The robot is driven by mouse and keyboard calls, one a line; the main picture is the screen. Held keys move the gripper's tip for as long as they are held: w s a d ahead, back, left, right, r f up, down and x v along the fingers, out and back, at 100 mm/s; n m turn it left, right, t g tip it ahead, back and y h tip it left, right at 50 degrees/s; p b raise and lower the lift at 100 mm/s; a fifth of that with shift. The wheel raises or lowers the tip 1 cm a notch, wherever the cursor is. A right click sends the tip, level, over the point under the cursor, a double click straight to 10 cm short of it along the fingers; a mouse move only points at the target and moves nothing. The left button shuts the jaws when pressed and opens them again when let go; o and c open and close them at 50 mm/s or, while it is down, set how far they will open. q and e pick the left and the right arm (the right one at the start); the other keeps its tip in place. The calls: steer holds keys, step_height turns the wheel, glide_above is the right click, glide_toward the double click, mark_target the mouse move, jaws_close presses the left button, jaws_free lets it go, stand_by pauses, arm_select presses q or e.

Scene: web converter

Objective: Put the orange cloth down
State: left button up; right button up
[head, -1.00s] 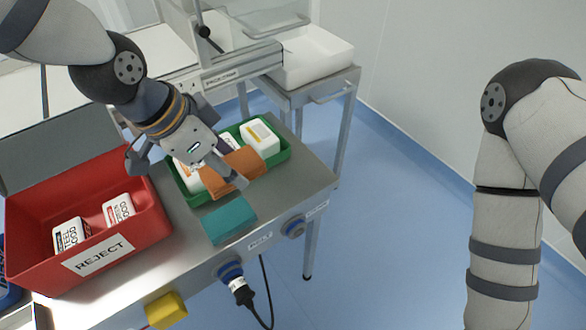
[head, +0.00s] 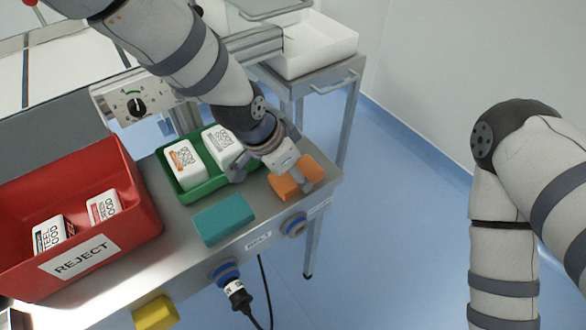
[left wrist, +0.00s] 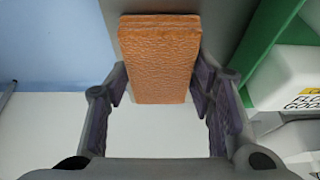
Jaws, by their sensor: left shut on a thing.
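The orange cloth (head: 283,188) is a folded block at the right end of the steel table, right of the green tray. My left gripper (head: 290,180) is shut on it from above. In the left wrist view the cloth (left wrist: 160,60) sits between the two fingers (left wrist: 160,88). It is at or just above the tabletop; I cannot tell whether it touches. My right arm shows at the right, but its gripper is out of view.
The green tray (head: 196,193) holds white tubs. A teal block (head: 223,218) lies in front of it. The red REJECT bin (head: 130,190) with tubs stands left. A yellow block (head: 155,312) is at the front edge. The table's right edge is close to the cloth.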

arm_select(q)
steer(key=shift+f, duration=0.15)
steer(key=o, duration=1)
steer(key=p+v, duration=0.2)
steer(key=v, duration=1)
steer(key=shift+r, duration=0.2)
arm_select(e)
steer(key=w+r+t, duration=0.1)
steer(key=w+r, duration=0.1)
steer(key=shift+w+r, duration=0.35)
